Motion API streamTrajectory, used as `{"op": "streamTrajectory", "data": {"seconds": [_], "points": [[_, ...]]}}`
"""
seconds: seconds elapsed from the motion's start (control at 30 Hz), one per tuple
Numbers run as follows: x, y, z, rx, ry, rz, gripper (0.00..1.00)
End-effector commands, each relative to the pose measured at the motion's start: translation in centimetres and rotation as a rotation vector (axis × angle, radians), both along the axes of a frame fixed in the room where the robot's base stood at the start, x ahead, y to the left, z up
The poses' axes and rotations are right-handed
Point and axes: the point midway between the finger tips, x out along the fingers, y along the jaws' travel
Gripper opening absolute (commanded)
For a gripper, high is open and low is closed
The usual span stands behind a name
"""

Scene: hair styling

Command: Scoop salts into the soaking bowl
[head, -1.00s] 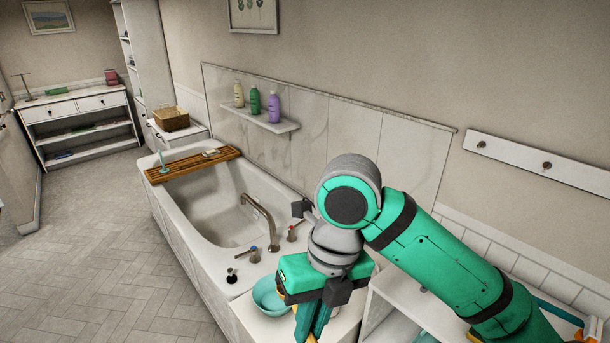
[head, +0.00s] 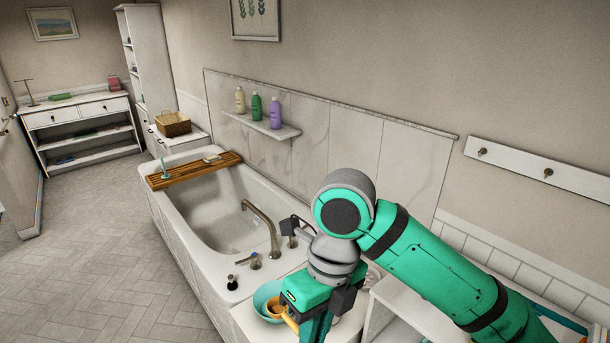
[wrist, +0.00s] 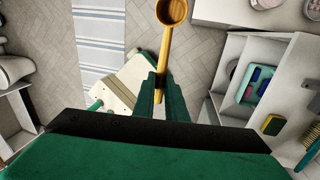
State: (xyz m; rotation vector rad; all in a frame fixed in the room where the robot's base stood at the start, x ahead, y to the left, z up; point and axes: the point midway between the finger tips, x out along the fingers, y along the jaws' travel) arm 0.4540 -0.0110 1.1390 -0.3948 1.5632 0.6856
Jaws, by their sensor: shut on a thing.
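My gripper (head: 316,328) is shut on the handle of a wooden scoop (wrist: 173,12). In the wrist view the scoop points away from the green fingertips (wrist: 162,90), its round cup cut by the top edge. The cup looks brown inside; I cannot tell whether it holds salts. In the head view the scoop's orange cup (head: 275,308) overlaps the teal bowl (head: 263,296), which stands on the white surface at the tub's near end. My gripper hides the bowl's right side. I cannot tell whether the cup is inside or above the bowl. No salts are clearly visible.
The bathtub (head: 185,225) with its tap (head: 262,222) lies beyond the bowl. A small dark-topped bottle (head: 232,283) stands on the tub rim. A pale round dish (head: 372,276) is partly hidden behind my gripper. White shelving (wrist: 270,80) shows at the wrist view's right.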

Motion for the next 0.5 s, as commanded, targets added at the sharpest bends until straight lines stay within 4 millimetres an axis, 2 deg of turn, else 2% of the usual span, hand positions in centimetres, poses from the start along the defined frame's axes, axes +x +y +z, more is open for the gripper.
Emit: {"op": "streamTrajectory", "data": {"seconds": [0.17, 0.37, 0.5], "points": [[2.7, 0.8, -1.2, 0.005, 0.004, -0.183, 0.0], [8.8, 2.2, -4.4, 0.005, 0.007, -0.664, 0.0], [12.8, 2.8, -7.4, 0.003, 0.008, -1.036, 0.0]]}}
